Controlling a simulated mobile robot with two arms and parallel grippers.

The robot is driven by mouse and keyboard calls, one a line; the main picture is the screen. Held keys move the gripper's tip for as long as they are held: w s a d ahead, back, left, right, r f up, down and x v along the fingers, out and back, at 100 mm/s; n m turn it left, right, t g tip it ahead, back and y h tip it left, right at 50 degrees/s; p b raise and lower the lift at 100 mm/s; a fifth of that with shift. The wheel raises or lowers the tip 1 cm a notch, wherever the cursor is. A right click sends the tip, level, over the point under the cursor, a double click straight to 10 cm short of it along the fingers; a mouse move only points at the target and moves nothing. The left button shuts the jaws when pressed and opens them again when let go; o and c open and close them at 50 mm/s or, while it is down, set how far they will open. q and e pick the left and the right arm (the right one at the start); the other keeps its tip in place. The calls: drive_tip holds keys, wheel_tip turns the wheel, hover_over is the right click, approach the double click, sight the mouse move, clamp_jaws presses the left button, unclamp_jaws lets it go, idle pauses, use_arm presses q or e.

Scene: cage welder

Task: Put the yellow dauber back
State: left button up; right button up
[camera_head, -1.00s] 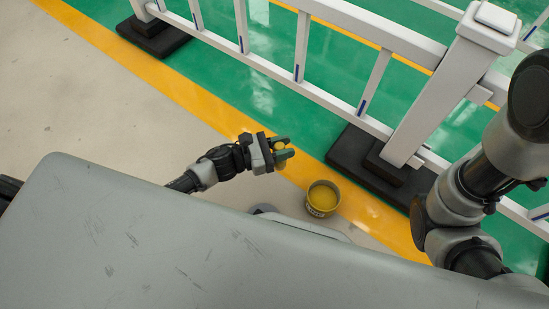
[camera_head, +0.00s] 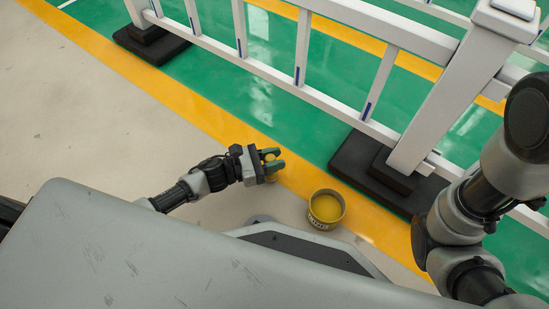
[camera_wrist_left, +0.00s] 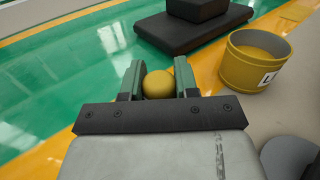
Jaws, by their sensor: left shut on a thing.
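My left gripper (camera_head: 272,163) is shut on the yellow dauber, whose round yellow top (camera_wrist_left: 159,84) shows between the green fingers in the left wrist view. In the head view the dauber is mostly hidden by the fingers. A yellow tub (camera_head: 326,208) with a label and yellow contents stands on the floor to the right of my left gripper, apart from it. The tub also shows at the upper right of the left wrist view (camera_wrist_left: 256,60). My right arm is at the right edge of the head view, but its gripper is not visible.
A white railing (camera_head: 418,110) on black feet (camera_head: 382,172) runs beyond the tub. A yellow stripe (camera_head: 160,97) separates bare beige floor from green floor. The floor between my left gripper and the tub looks clear.

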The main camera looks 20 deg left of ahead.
use_arm(q)
drive_tip(key=o, duration=0.9)
